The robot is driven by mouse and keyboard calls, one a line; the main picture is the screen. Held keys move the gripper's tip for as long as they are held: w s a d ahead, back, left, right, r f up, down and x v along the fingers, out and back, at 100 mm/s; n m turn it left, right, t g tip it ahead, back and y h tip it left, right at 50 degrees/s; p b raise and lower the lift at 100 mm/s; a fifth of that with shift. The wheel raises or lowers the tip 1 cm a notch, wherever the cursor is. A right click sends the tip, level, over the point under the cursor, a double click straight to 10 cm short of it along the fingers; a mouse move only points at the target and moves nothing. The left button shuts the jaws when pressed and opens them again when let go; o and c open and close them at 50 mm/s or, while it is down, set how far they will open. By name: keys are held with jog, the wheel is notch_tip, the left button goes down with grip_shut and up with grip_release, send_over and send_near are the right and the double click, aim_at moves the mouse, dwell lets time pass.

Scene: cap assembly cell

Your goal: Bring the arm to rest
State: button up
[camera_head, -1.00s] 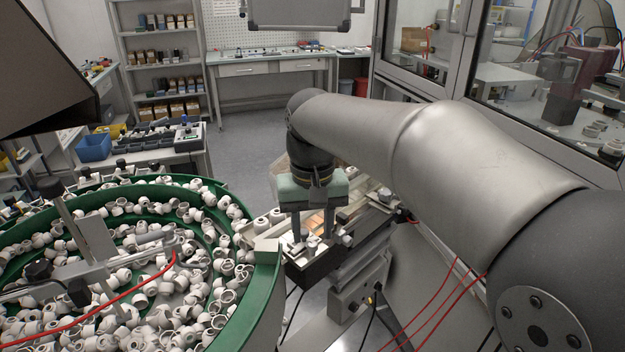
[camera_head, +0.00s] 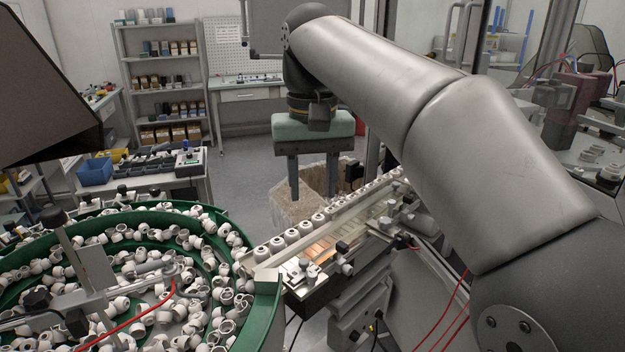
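My gripper (camera_head: 312,188) hangs from my arm in the middle of the view, fingers pointing down. Its two grey fingers are spread wide apart below a green-grey body, and nothing shows between them. My arm reaches in from the lower right and bends down at the wrist.
A green bowl feeder (camera_head: 268,300) full of white caps (camera_head: 165,290) stands at the left. A row of white caps (camera_head: 305,228) sits along the track. A box (camera_head: 290,205) stands on the floor behind it. A glazed enclosure is at the right, a workbench (camera_head: 240,95) and shelves (camera_head: 165,105) at the back.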

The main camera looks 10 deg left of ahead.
jog(key=d+f+m, duration=0.1)
jog(key=d+f, duration=0.6)
jog(key=d, duration=0.2)
jog(key=s+d+f+m, duration=0.3)
jog(key=s+d+f, duration=1.3)
jog(key=f, duration=0.4)
jog(key=shift+s+d+m+t, duration=0.2)
jog(key=shift+d+m+t, duration=0.1)
jog(key=shift+d, duration=0.25)
